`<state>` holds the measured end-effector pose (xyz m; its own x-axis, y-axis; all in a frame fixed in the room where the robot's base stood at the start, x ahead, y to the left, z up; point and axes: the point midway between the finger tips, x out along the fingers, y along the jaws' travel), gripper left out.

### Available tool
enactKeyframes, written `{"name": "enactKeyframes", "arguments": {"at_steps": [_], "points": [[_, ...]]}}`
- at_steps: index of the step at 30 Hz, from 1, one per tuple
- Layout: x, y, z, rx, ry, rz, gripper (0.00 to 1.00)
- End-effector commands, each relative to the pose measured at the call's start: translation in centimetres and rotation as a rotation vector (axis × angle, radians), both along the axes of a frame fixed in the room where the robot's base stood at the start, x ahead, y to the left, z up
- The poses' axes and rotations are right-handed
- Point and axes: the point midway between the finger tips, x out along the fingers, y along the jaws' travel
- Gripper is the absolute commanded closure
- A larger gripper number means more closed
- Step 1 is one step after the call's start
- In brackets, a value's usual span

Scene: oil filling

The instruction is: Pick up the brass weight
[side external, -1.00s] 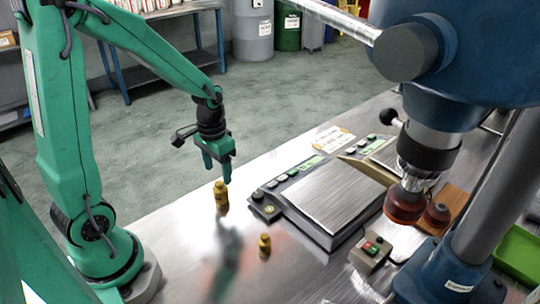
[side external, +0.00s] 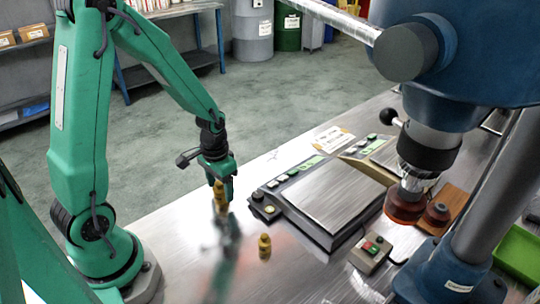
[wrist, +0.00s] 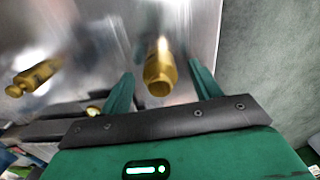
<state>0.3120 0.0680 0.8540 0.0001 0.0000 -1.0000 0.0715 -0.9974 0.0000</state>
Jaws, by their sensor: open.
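Two small brass weights stand on the steel bench. The farther brass weight (side external: 220,199) is upright at my gripper (side external: 223,188), which has come down around its upper part. In the wrist view this weight (wrist: 160,70) shows between the two green fingers of my gripper (wrist: 162,85), with a visible gap on each side. The fingers are open and hold nothing. The nearer brass weight (side external: 264,246) stands apart, closer to the camera; it also shows at the left of the wrist view (wrist: 36,77).
A flat scale (side external: 325,198) with buttons is close to the right of my gripper. A blue drill press (side external: 445,110) and a small switch box (side external: 370,253) are farther right. The bench (side external: 310,284) is bare in front.

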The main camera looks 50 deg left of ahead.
Motion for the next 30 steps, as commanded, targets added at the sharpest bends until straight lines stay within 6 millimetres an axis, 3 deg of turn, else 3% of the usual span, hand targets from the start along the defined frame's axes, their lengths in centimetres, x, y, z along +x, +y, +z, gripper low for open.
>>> {"name": "enactKeyframes", "arguments": {"at_steps": [6,22,30], "points": [[-0.06,0.0,-1.22,0.0,0.001,0.0,0.37],[-0.03,0.01,-1.27,0.0,0.0,0.0,0.37],[-0.02,0.01,-1.26,0.0,0.0,0.0,0.9]]}}
